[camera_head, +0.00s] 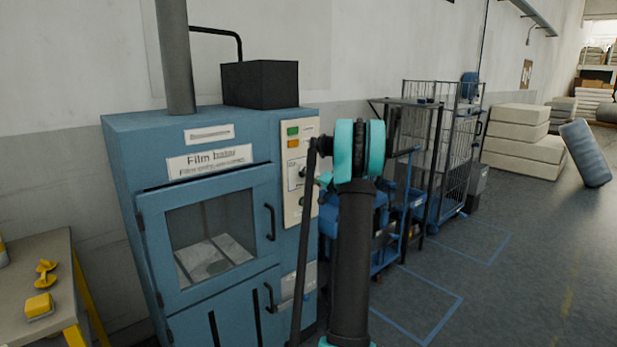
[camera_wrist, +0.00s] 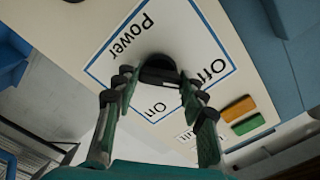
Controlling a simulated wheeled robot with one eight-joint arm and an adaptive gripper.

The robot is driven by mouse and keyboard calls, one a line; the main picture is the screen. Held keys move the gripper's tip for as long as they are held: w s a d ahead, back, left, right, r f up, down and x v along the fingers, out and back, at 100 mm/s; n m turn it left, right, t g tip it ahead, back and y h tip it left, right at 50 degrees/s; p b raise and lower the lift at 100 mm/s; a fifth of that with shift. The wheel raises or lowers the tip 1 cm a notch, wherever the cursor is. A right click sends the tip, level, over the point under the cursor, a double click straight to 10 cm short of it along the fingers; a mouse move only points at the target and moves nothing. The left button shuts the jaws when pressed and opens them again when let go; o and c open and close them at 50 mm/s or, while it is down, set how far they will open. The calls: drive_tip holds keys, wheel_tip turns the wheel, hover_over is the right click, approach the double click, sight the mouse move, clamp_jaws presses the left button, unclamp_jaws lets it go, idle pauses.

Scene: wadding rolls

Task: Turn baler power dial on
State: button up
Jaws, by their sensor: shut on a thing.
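The blue film baler (camera_head: 150,126) stands against the wall, with a cream control panel (camera_head: 292,210) at its right edge. In the wrist view the black power dial (camera_wrist: 158,68) sits inside a blue-outlined label reading "Power", "Off" and "On". My gripper (camera_wrist: 158,82) has its two fingers on either side of the dial, shut on it. The fingers and the view angle hide which mark the dial points to. In the head view my arm covers most of the gripper and part of the panel.
Orange (camera_wrist: 238,109) and green (camera_wrist: 248,124) buttons are close to the dial on the panel. A yellow-legged table (camera_head: 50,250) stands at the left. Blue carts and a wire cage trolley (camera_head: 457,150) stand right of the baler.

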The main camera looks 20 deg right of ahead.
drive_tip(key=shift+m, duration=8)
drive_tip(key=o, duration=1.2)
drive_tip(key=shift+c, duration=0.2)
drive_tip(key=v, duration=1.2)
